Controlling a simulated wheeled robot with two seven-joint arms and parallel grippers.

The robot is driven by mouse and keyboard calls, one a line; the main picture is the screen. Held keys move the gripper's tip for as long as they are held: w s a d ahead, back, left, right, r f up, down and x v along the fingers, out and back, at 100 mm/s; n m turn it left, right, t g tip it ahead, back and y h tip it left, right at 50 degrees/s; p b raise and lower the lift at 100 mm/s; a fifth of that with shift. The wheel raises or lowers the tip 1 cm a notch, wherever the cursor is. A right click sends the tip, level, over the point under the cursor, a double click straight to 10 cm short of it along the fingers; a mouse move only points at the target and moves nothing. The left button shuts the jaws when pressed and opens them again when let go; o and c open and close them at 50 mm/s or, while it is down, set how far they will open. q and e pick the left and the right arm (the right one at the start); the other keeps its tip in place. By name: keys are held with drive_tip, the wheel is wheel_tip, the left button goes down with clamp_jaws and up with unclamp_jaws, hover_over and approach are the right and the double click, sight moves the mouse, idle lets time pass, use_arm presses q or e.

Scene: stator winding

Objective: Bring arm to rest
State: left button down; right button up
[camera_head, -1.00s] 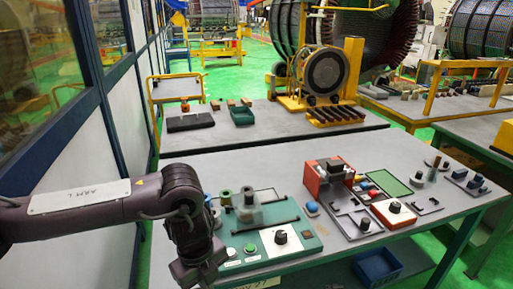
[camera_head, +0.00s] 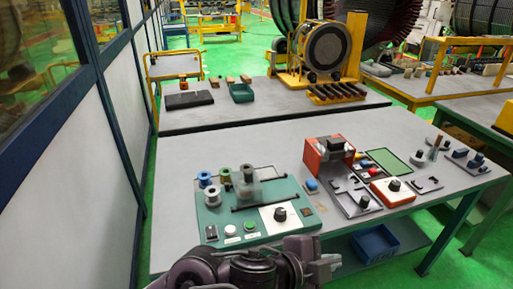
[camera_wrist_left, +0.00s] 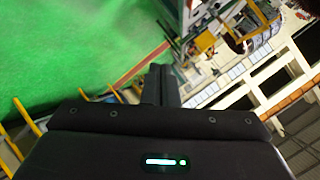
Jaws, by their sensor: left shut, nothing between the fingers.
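My left arm (camera_head: 250,270) is folded low at the bottom edge of the head view, in front of the near table's front edge. My left gripper (camera_wrist_left: 160,85) shows in the left wrist view as dark fingers closed together with nothing between them. Beyond it in that view are green floor and tilted factory structures, and nothing touches the fingers. The gripper is apart from the green winding panel (camera_head: 262,235) on the table. My right gripper is not in view.
The near table (camera_head: 240,150) holds the green panel with spools (camera_head: 205,180), a red box (camera_head: 318,158) and small fixtures. A blue bin (camera_head: 375,243) is beneath it. A wall of panels (camera_head: 75,180) runs along the left. The table's back strip is clear.

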use_arm(q)
drive_tip(key=w+a+f+n+t+y, duration=0.2)
drive_tip(key=a+n+y, duration=0.1)
drive_tip(key=a+n, duration=0.4)
drive_tip(key=w+a+f+n+t+y, duration=0.1)
drive_tip(key=w+a+f+n+y, duration=0.15)
drive_tip(key=a+n, duration=0.4)
drive_tip(key=s+a+f+n+g+y, duration=0.3)
drive_tip(key=s+a+f, duration=0.25)
drive_tip(key=a, duration=0.45)
drive_tip(key=s+a+f+n+g+y, duration=0.2)
drive_tip(key=s+a+f+n, duration=0.15)
drive_tip(key=s+a, duration=0.5)
wheel_tip(320, 180, down, 28)
drive_tip(key=a+g, duration=0.1)
drive_tip(key=g, duration=0.1)
drive_tip(key=s+a+f, duration=0.2)
drive_tip(key=s+f, duration=0.8)
drive_tip(key=s+a+f+g, duration=0.1)
drive_tip(key=s+a+f, duration=0.1)
drive_tip(key=s+f, duration=0.8)
drive_tip(key=shift+f+m, duration=0.3)
drive_tip(key=shift+f, duration=0.2)
